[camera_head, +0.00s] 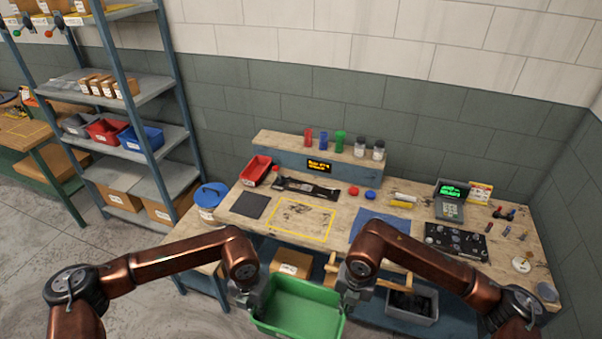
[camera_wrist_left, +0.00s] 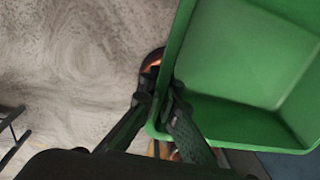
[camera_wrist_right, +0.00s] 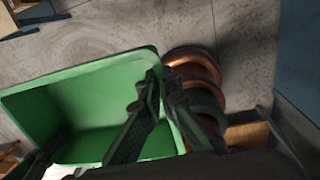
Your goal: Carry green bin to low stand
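The green bin (camera_head: 297,304) is held level between my two grippers in front of the workbench; its visible inside looks empty. My left gripper (camera_head: 257,298) is at its left wall; in the left wrist view its fingers (camera_wrist_left: 164,92) close around the rim of the bin (camera_wrist_left: 250,60). My right gripper (camera_head: 347,292) is at the right wall; in the right wrist view its fingers (camera_wrist_right: 162,82) pinch the rim of the bin (camera_wrist_right: 95,95). A low wood-topped stand (camera_head: 193,236) is left of the workbench, partly hidden by my left arm.
A grey bin (camera_head: 412,306) and a cardboard box (camera_head: 291,263) sit under the bench. Floor at left is clear.

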